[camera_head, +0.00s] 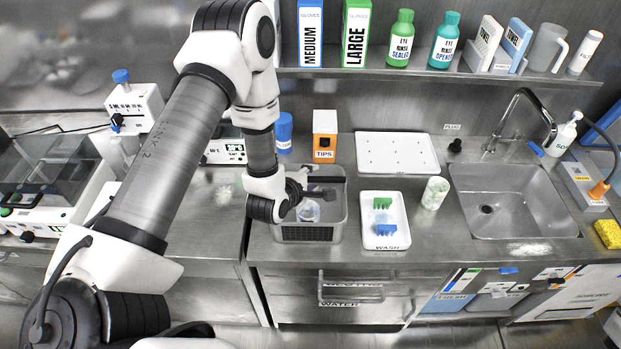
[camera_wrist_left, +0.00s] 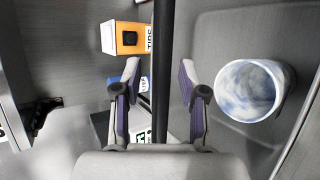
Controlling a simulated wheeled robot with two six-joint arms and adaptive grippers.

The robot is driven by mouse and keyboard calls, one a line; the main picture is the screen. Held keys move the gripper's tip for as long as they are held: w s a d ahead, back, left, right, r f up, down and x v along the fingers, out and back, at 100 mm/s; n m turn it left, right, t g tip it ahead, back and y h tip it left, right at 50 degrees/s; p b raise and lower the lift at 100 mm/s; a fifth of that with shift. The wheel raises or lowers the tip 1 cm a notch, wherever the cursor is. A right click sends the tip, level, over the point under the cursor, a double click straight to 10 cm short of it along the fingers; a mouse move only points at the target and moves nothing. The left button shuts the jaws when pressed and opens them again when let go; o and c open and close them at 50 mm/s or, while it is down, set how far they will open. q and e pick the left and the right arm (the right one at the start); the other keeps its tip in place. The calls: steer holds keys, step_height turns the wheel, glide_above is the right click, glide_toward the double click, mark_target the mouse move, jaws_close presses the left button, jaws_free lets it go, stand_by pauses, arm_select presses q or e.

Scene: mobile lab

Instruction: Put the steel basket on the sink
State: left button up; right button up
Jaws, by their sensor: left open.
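The steel basket (camera_head: 342,222) stands on the counter left of the white wash tray, partly hidden by my left arm. A round white-and-blue cup (camera_head: 308,211) is inside it; it also shows in the left wrist view (camera_wrist_left: 250,90). My left gripper (camera_head: 318,189) is over the basket's back part. In the wrist view my left gripper (camera_wrist_left: 159,68) is open, with a finger on each side of a dark bar along the basket's edge (camera_wrist_left: 161,40). I cannot tell whether the fingers touch it. The sink (camera_head: 515,200) is at the right, its basin empty. My right gripper is not in view.
The wash tray (camera_head: 400,205) and a pale marbled cup (camera_head: 435,193) stand between basket and sink. A white perforated board (camera_head: 397,153) and an orange tips box (camera_head: 325,135) are behind. The faucet (camera_head: 530,95) arches over the sink's back. A bottle shelf (camera_head: 440,75) runs above.

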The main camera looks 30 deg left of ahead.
arm_select(q)
steer(key=b+v, duration=0.1)
steer(key=v, duration=0.4)
steer(key=shift+f+b, duration=0.15)
steer(key=shift+b, duration=0.15)
steer(key=a+p+v, duration=0.1)
steer(key=p+v, duration=0.5)
steer(key=v, duration=0.1)
steer(key=s+d+f+m+g, duration=0.3)
steer(key=s+f+m+g, duration=0.3)
steer(key=s+m, duration=0.3)
steer(key=s+d+f+m+g+h, duration=0.1)
steer(key=s+d+f+m+g, duration=0.3)
steer(key=s+f+m, duration=0.4)
steer(key=s+m+g, duration=0.1)
steer(key=m, duration=0.3)
steer(key=shift+s+d+g, duration=0.15)
steer(key=shift+s+g, duration=0.15)
steer(key=shift+g, duration=0.1)
steer(key=shift+w, duration=0.1)
